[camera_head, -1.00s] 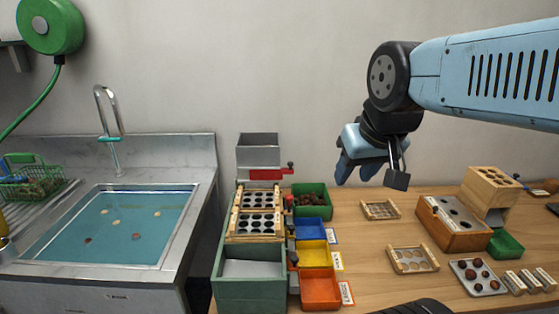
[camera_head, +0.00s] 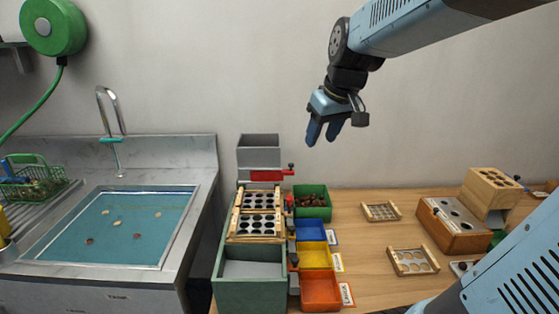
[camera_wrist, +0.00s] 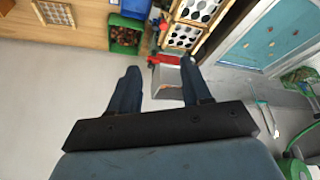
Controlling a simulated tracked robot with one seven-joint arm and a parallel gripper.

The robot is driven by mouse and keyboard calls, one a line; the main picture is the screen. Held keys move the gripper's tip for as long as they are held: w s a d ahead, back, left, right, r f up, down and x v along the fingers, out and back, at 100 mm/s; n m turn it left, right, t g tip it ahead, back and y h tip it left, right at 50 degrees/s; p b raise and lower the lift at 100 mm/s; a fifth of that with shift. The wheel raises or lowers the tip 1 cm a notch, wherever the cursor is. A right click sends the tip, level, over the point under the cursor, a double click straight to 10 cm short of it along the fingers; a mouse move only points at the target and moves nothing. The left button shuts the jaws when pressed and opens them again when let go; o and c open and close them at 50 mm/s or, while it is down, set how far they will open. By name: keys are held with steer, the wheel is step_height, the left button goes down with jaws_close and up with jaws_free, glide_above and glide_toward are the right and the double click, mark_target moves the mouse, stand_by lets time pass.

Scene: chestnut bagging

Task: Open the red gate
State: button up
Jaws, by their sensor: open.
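The red gate (camera_head: 266,175) is a small red plate at the foot of the grey hopper (camera_head: 258,151), with a dark knob (camera_head: 291,168) on its right end. In the wrist view the red gate (camera_wrist: 165,60) shows just beyond my fingers, beside the grey hopper (camera_wrist: 167,82). My gripper (camera_head: 321,137) is open and empty, in the air above and to the right of the gate. In the wrist view its two dark blue fingers (camera_wrist: 160,80) stand apart with the hopper seen between them.
Below the hopper are sorting plates with holes (camera_head: 259,199) on a green frame. A green bin of chestnuts (camera_head: 311,205) and blue, yellow and orange bins (camera_head: 316,256) stand to the right. A sink (camera_head: 122,228) lies left. The air around the gripper is clear.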

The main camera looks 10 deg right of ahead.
steer(key=w+d+f+n, duration=0.1)
steer(key=w+f+n, duration=0.1)
steer(key=w, duration=0.8)
steer(key=n+g+y, duration=0.1)
steer(key=n, duration=0.1)
glide_toward(291, 164)
steer(key=x, duration=0.8)
steer(key=shift+s, duration=0.1)
steer(key=shift+d, duration=0.1)
steer(key=shift+c, duration=0.2)
jaws_close()
